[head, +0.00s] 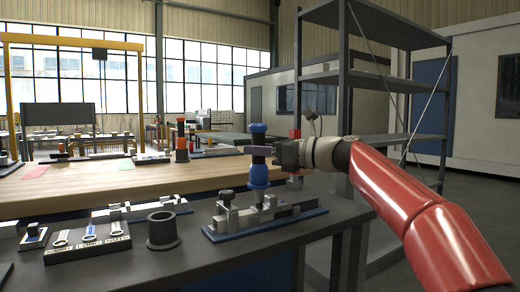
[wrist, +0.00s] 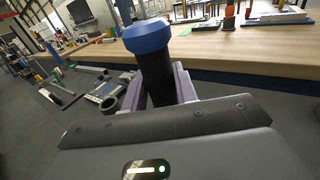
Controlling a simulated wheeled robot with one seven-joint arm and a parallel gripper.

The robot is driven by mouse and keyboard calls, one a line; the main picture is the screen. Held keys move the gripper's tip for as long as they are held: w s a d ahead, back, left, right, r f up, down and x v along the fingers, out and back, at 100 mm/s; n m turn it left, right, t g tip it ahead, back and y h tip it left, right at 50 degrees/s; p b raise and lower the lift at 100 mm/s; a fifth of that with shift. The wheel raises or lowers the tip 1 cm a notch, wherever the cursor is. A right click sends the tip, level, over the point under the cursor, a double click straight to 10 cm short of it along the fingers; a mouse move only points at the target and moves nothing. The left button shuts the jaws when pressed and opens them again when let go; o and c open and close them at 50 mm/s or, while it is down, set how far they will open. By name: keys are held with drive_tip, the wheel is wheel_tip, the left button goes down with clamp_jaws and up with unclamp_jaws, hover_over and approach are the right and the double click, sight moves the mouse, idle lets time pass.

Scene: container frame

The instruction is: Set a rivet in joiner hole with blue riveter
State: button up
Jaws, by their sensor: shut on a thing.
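The blue riveter (head: 258,176) is upright in my gripper (head: 262,151), with a blue cap on top, a dark middle and a blue lower body. Its lower end is over the grey joiner fixture (head: 290,212) on a blue base; I cannot tell whether it touches. The joiner hole is hidden or too small to see. In the wrist view, the fingers of my gripper (wrist: 160,90) are shut around the dark shaft of the riveter, with its blue cap (wrist: 147,37) above them.
A black cup (head: 163,230) stands left of the fixture on the dark table (head: 200,262). A tray of wrenches (head: 88,243) lies farther left. A wooden bench (head: 110,182) runs behind, with an orange-and-black tool (head: 181,142) on it. A grey metal shelf (head: 345,100) stands behind my arm.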

sight(266, 130)
drive_tip(key=shift+r+p, duration=1.95)
drive_tip(key=shift+r, duration=0.3)
drive_tip(key=shift+r+p, duration=0.45)
drive_tip(key=shift+r, duration=0.6)
